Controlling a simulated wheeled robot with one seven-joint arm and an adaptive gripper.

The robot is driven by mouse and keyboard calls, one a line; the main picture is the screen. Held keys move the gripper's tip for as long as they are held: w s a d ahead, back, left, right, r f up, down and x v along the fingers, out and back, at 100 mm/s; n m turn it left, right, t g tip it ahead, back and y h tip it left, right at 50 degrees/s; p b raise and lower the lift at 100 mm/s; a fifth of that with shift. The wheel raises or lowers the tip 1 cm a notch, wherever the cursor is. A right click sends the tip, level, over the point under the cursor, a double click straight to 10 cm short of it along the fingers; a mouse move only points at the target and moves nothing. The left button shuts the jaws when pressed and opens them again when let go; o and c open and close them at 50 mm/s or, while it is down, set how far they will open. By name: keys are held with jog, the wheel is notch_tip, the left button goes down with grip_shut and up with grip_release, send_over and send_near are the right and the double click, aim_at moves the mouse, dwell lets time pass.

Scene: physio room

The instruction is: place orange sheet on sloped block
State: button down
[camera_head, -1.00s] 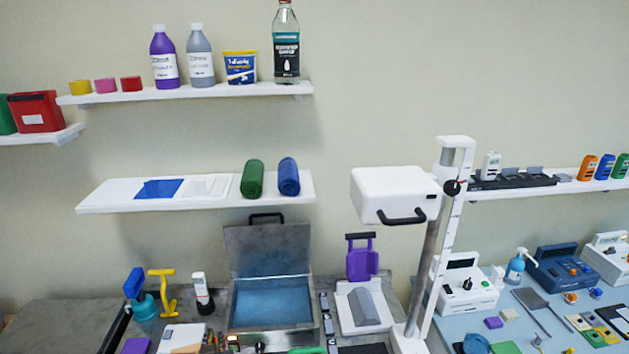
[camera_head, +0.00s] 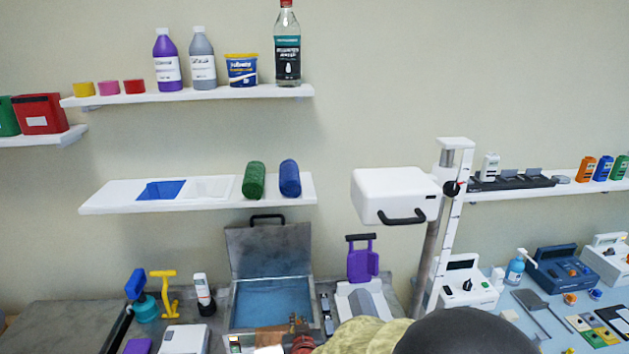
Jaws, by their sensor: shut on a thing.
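An orange-brown sheet (camera_head: 271,342) shows at the bottom edge, in front of the open metal case. My gripper (camera_head: 299,342), a small reddish shape partly cut off by the frame, is shut on the sheet's right side. The yellowish sleeve and dark rounded part to the right look like my arm. The grey sloped block (camera_head: 369,302) lies on a white base behind the arm, to the right of the gripper and apart from the sheet. The arm hides its front part. The sheet's lower part is out of view.
The open metal case (camera_head: 269,255) with a blue inside stands behind the sheet. A purple device (camera_head: 362,262) stands behind the block. A white-headed column (camera_head: 397,194) rises close to its right. A white box (camera_head: 184,338) sits at the lower left. Shelves line the wall.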

jog(key=s+d+f+m+h, duration=0.1)
jog(key=d+f, duration=0.3)
jog(key=d, duration=0.8)
jog(key=s+d+f+m+h, duration=0.1)
jog(key=d+f, duration=0.2)
jog(key=d, duration=0.9)
jog(key=f+b, duration=1)
jog(key=shift+w+a, duration=0.15)
jog(key=shift+a, duration=0.2)
jog(key=shift+r, duration=0.1)
